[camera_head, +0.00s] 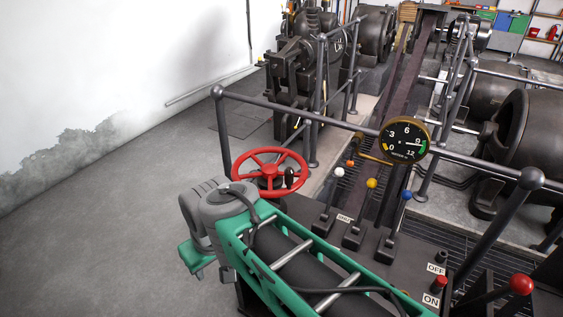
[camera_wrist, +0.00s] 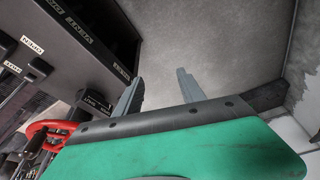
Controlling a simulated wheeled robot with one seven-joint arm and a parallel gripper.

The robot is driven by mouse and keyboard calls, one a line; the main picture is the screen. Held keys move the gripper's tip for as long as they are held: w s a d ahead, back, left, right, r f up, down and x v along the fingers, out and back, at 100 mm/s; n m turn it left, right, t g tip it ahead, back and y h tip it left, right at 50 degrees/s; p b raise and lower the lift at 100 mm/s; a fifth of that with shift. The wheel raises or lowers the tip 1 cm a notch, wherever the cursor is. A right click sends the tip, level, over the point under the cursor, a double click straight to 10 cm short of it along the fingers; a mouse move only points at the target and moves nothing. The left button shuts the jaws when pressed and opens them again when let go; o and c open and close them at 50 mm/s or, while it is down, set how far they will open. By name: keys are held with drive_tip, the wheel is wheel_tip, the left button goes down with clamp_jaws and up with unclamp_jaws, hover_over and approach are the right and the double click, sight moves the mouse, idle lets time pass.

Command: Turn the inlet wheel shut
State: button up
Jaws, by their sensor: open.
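The red inlet wheel (camera_head: 269,171) has spokes and stands at the left end of the dark control panel, just above my forearm in the head view. Its rim also shows at the lower left of the wrist view (camera_wrist: 48,126). My gripper (camera_wrist: 160,90) is open and empty, with its two grey fingers apart over bare grey floor. It is beside the wheel and does not touch it in the wrist view. A small plate (camera_wrist: 97,104) near the wheel reads SHUT. In the head view my gripper's fingers are hidden behind the wrist.
A round gauge (camera_head: 405,140) sits on the grey railing (camera_head: 300,112). Floor at left is clear.

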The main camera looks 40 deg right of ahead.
drive_tip(key=w+d+r+n+p, duration=0.1)
drive_tip(key=w+d+r+p, duration=0.1)
drive_tip(key=w+d+r, duration=0.4)
wheel_tip(320, 180, up, 3)
drive_tip(key=n+y+p, duration=0.2)
drive_tip(key=n, duration=0.3)
hover_over(292, 169)
drive_tip(key=s, duration=0.2)
drive_tip(key=shift+w+d+f, duration=0.1)
drive_tip(key=shift+w+d, duration=0.05)
drive_tip(key=shift+d, duration=0.2)
drive_tip(key=b+x, duration=0.1)
drive_tip(key=x, duration=0.6)
drive_tip(key=shift+w+f, duration=0.2)
drive_tip(key=shift+f, duration=0.1)
drive_tip(key=shift+t, duration=0.3)
drive_tip(key=shift+c, duration=0.3)
clamp_jaws()
